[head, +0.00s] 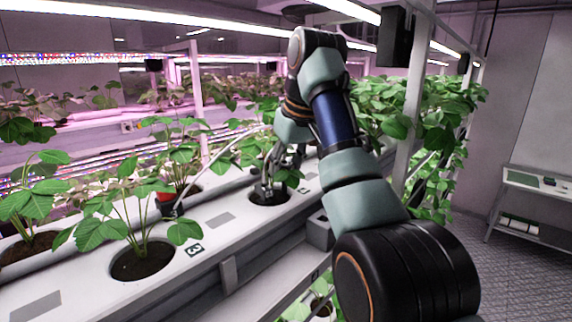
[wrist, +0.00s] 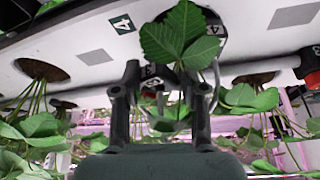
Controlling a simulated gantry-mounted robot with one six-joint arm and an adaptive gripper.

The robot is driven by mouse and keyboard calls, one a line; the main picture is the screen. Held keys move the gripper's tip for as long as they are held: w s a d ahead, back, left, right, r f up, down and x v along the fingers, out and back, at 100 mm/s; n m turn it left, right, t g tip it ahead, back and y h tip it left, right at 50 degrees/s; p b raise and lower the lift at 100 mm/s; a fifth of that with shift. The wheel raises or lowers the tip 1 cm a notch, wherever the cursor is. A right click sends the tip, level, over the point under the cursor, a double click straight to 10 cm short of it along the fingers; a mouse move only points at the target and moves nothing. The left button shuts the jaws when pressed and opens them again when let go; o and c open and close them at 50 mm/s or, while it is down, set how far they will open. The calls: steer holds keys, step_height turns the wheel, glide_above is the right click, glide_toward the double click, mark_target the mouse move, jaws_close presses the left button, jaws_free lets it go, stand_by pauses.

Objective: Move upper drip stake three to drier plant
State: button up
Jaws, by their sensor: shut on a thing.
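My gripper (head: 277,168) reaches down over a plant pot hole (head: 268,199) in the white upper gutter, partly behind leaves in the head view. In the wrist view the two black fingers of my gripper (wrist: 166,88) are closed on a dark drip stake head that bears a white 3 tag (wrist: 150,70). A leaf (wrist: 178,35) covers part of the hole and the space beyond the fingers. Whether the held stake's tip touches the soil is hidden.
A plant in another hole (head: 142,261) stands nearer, by a 3 sign (head: 195,250). A 4 sign (wrist: 122,23) marks the gutter. Leaves crowd both sides of my gripper.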

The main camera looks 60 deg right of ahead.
steer(key=shift+f+b, duration=1.25)
steer(key=shift+f, duration=0.1)
steer(key=o, duration=0.9)
steer(key=shift+o, duration=0.4)
steer(key=o, duration=0.3)
step_height(320, 180, up, 6)
steer(key=p, duration=0.6)
